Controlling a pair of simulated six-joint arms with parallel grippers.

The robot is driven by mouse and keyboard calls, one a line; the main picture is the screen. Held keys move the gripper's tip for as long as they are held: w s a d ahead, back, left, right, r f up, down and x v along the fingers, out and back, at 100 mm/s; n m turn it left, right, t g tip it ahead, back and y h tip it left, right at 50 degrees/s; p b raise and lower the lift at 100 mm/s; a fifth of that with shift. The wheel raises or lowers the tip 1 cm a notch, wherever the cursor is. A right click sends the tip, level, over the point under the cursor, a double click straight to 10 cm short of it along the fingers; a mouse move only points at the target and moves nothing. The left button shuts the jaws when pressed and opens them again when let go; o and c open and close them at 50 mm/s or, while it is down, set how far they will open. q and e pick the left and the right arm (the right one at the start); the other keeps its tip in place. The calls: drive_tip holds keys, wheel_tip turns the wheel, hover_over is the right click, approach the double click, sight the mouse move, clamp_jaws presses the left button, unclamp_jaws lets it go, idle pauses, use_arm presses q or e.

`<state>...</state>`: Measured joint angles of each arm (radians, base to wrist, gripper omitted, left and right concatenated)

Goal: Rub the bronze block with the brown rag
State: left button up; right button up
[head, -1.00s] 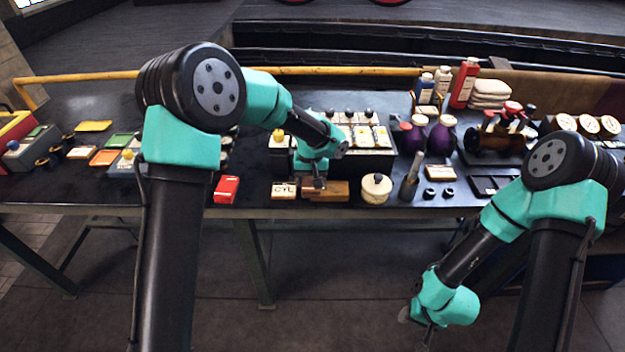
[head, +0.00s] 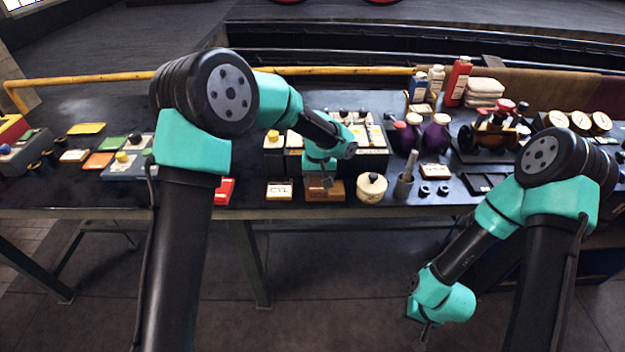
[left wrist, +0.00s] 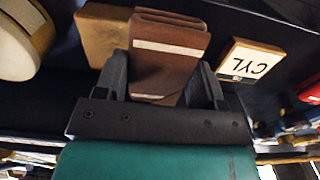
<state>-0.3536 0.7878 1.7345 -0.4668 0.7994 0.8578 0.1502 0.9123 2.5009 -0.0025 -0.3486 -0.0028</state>
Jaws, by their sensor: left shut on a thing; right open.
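The brown rag (left wrist: 170,62) is a folded reddish-brown pad with white stripes. My left gripper (left wrist: 161,88) is shut on it, one finger on each side, and it also shows in the head view (head: 327,182), low over the table's front part. The bronze block (left wrist: 103,36) is a plain tan-brown bar on the table, partly hidden behind the rag. The rag overlaps the block in the left wrist view; I cannot tell whether they touch. My right gripper (head: 425,332) is open and low in front of the table, away from both.
The CYL tile (head: 279,190) lies left of the block and a round cream pot (head: 371,187) stands right of it. A dark rack (head: 372,160) with several knobs is behind. A red box (head: 225,190) lies further left.

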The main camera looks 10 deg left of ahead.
sight(343, 187)
use_arm(q)
drive_tip(key=shift+d, duration=0.2)
drive_tip(key=shift+w+d+r, duration=0.1)
drive_tip(key=shift+w+d, duration=0.1)
drive_tip(key=shift+d, duration=0.65)
drive_tip(key=shift+w+d, duration=0.15)
drive_tip(key=shift+d, duration=0.65)
drive_tip(key=shift+w+d, duration=0.15)
drive_tip(key=shift+d, duration=0.8)
drive_tip(key=shift+w+d, duration=0.1)
drive_tip(key=shift+d, duration=0.8)
drive_tip(key=shift+r, duration=2.9)
drive_tip(key=shift+r, duration=1.45)
